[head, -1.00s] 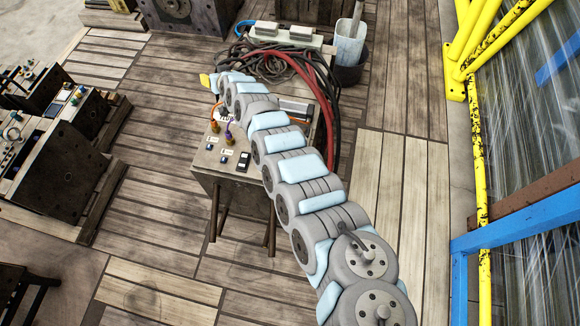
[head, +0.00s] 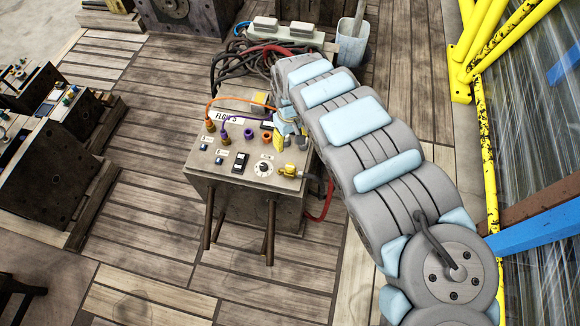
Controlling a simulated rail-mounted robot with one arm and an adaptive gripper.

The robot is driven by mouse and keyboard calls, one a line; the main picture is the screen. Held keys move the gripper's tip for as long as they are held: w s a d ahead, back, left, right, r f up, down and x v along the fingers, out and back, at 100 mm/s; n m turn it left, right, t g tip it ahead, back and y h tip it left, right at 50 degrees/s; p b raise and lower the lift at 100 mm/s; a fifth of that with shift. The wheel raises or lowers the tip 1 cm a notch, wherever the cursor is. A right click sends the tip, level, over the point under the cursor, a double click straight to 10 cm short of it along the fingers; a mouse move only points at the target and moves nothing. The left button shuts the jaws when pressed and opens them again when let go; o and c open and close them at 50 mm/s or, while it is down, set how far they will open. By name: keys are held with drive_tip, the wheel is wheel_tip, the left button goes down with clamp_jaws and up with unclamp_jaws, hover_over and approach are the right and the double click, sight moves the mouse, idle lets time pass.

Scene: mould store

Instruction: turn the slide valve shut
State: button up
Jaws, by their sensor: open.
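A grey box with a control panel (head: 232,178) stands on legs in the middle of the head view. At its right front corner is a small brass-yellow fitting (head: 290,171), which looks like the slide valve; its exact handle position is too small to tell. My gripper (head: 291,140) hangs over the right back part of the panel, behind and apart from the brass fitting. It is open and holds nothing that I can see. My own arm partly hides it and the panel's right edge.
A black dial (head: 264,169), a black switch (head: 240,163) and several coloured sockets sit left of the fitting. An orange cable (head: 238,97) crosses the panel's back. Coiled hoses (head: 245,62) lie behind. Wooden flooring in front is clear.

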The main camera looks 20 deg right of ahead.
sight(290, 166)
wheel_tip(290, 166, down, 17)
drive_tip(key=b, duration=0.4)
drive_tip(key=shift+a+f+b, duration=0.1)
drive_tip(key=shift+f+b, duration=0.05)
drive_tip(key=shift+b, duration=0.25)
idle(0.3)
clamp_jaws()
